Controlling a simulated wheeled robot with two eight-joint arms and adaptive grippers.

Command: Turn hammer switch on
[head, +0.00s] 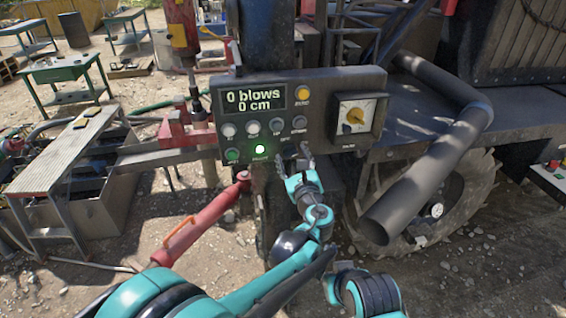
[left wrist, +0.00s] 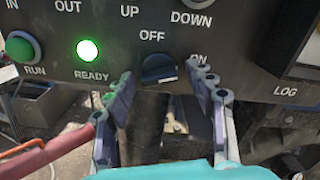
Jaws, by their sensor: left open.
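The hammer switch is a dark rotary knob (left wrist: 158,68) low on the black control panel (head: 226,97). In the left wrist view it has OFF printed above it and ON to its upper right. Which mark it points to is not clear. My left gripper (head: 294,160) is just in front of the panel's lower edge. In the left wrist view its two fingers (left wrist: 160,80) are spread, one on each side of the knob, with a gap between them. I cannot tell whether either fingertip touches it. My right gripper is not in view.
The panel display (head: 254,97) reads 0 blows and 0 cm. A green READY light (left wrist: 88,50) is lit beside the RUN button (left wrist: 21,47). A yellow-needled dial (head: 355,116) is at right. A thick pipe (head: 430,165) and a red cylinder (head: 200,225) flank my arm.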

